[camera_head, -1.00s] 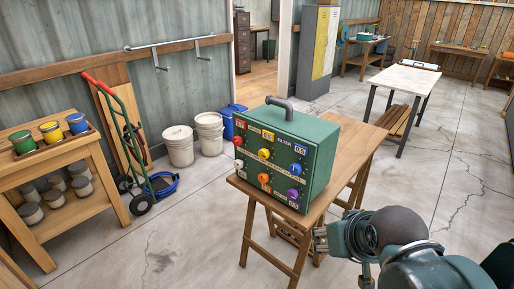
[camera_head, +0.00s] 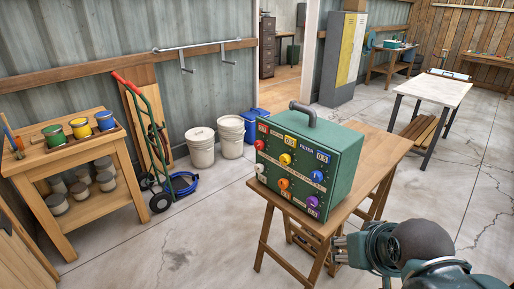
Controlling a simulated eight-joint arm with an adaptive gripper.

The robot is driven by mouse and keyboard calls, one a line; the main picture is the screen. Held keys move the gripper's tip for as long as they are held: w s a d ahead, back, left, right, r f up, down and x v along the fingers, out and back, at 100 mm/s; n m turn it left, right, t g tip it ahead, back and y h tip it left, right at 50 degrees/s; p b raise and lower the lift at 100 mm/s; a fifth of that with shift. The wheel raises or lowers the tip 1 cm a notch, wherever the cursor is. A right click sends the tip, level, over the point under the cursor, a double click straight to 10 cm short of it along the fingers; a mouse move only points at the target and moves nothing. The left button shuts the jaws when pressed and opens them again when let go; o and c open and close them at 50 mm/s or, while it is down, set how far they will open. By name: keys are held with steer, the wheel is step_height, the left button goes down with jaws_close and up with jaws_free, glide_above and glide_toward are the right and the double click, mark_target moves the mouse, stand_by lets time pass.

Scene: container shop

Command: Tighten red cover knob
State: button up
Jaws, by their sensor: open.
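A green box (camera_head: 343,160) with a dark handle on top stands on a wooden folding table. The red knob (camera_head: 260,144) is at the upper left of the panel. A yellow knob (camera_head: 285,159) and a blue knob (camera_head: 317,176) are to its right, and a white knob (camera_head: 260,167) is below it. My gripper (camera_head: 338,251) is low at the right, beside the table and below the box, apart from the knobs. It is open, and its fingers are small and partly hard to see.
The wooden folding table (camera_head: 375,157) bears the box. At the left a wooden bench (camera_head: 55,162) holds paint cans, and a green hand truck (camera_head: 150,135) leans by the wall. White buckets (camera_head: 202,149) stand behind. The concrete floor in front of the box is clear.

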steer(key=w+a+r+n+h+p, duration=0.1)
steer(key=w+a+r+n+h, duration=0.2)
steer(key=w, duration=0.6)
steer(key=w+r+n+h+p, duration=0.1)
steer(key=w+n+h, duration=0.25)
steer(key=w, duration=0.55)
steer(key=w+a+r+n+h+p, duration=0.15)
steer(key=w+n, duration=0.25)
steer(key=w, duration=0.6)
steer(key=w+a+r+n+t+h, duration=0.2)
steer(key=w+a, duration=0.3)
steer(key=a, duration=0.1)
steer(key=n+t+h+p, duration=0.3)
steer(key=n+t, duration=0.1)
steer(key=n, duration=0.8)
glide_toward(257, 146)
steer(key=x, duration=0.2)
steer(key=shift+w+d+r, duration=0.1)
steer(key=shift+w, duration=0.1)
steer(key=shift+b+x, duration=0.35)
steer(key=shift+x, duration=3.55)
